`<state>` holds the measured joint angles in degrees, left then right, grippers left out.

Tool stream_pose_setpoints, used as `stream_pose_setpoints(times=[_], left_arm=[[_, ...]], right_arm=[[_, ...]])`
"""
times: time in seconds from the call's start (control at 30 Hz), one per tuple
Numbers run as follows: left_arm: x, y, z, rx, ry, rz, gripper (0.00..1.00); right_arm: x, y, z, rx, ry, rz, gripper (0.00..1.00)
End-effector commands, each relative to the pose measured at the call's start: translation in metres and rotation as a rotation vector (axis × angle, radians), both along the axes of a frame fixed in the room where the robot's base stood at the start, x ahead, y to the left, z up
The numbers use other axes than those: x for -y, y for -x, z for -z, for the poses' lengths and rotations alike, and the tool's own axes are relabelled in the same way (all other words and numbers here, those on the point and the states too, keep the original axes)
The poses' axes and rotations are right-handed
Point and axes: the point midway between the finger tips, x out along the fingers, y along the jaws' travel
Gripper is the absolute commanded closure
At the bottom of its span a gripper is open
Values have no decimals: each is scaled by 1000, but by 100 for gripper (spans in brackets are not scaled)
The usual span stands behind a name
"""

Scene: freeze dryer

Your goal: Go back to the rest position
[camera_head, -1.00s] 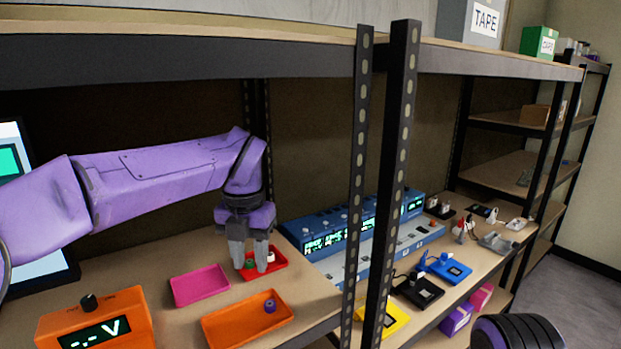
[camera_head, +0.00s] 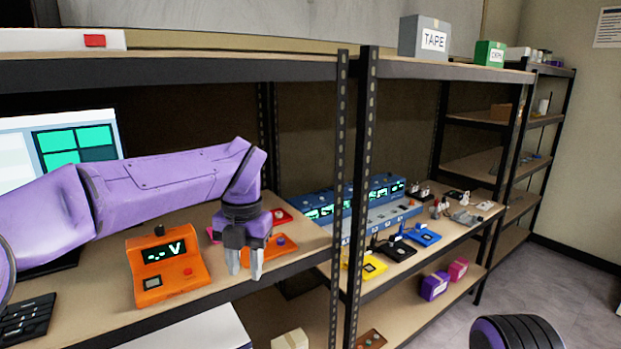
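My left gripper (camera_head: 245,268) hangs pointing down at the front edge of the left shelf, in front of the trays. Its two fingers are apart, with nothing seen between them. Behind it are a red tray (camera_head: 283,219) and an orange tray (camera_head: 284,252) with a small purple piece (camera_head: 281,241) in it. A pink tray (camera_head: 212,237) is mostly hidden by my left arm and gripper.
An orange meter (camera_head: 165,270) stands left of the gripper, with a black keyboard (camera_head: 25,318) and monitor (camera_head: 75,140) farther left. Shelf posts (camera_head: 362,200) rise to the right. A blue device (camera_head: 375,205) and colored modules lie on the right shelf. Open floor shows at right.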

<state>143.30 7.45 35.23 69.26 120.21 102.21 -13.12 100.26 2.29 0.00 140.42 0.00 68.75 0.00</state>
Motion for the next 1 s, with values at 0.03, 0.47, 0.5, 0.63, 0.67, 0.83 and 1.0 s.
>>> stream_pose_setpoints(times=[0.03, 0.47, 0.5, 0.63, 0.67, 0.83, 1.0], left_arm=[[-4, 0, 8, -6, -22, 3, 63], [-64, -1, 102, -53, -342, 102, 63], [-73, 0, 114, -59, -388, 125, 63], [-112, 8, 168, -98, -586, 254, 63], [-122, 12, 184, -113, -640, 303, 63], [-184, 52, 292, -209, -956, 789, 63], [-204, 130, 392, -281, -994, 1445, 63]], right_arm=[[0, -1, 1, 1, 0, 0, 57], [0, -1, 5, 1, 0, 0, 57], [0, -1, 5, 1, 0, 0, 57], [0, -1, 8, 1, 0, 0, 57], [0, -1, 9, 1, 0, 0, 57], [0, -1, 16, 1, 0, 0, 57], [0, -1, 22, 1, 0, 0, 57]])
